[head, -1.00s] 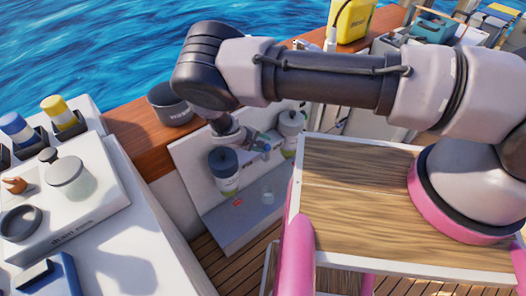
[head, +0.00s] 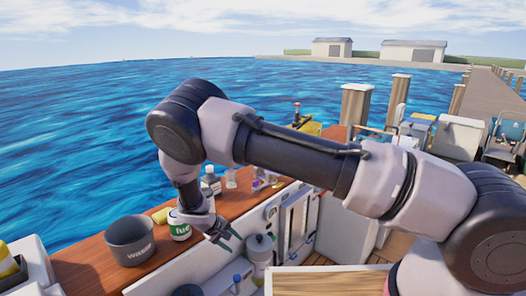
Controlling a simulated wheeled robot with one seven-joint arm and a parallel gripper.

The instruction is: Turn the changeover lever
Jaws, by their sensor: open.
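My gripper (head: 226,238) hangs near the wooden counter's edge, beside the white panel below it. Its fingers are small in view and apart, with nothing seen between them. A grey-topped clear canister (head: 260,250) stands against the panel, to the right of and below my gripper. A blue-topped part (head: 237,279) shows low at the bottom edge. I cannot make out the changeover lever in this view. Whether my gripper touches anything is too small to tell.
On the wooden counter (head: 88,280) stand a dark grey pot (head: 130,240), a green-and-white can (head: 179,224) and a grey bottle (head: 210,180). A wooden-topped surface (head: 330,281) is at the bottom. Water lies beyond, with dock posts (head: 355,104) at right.

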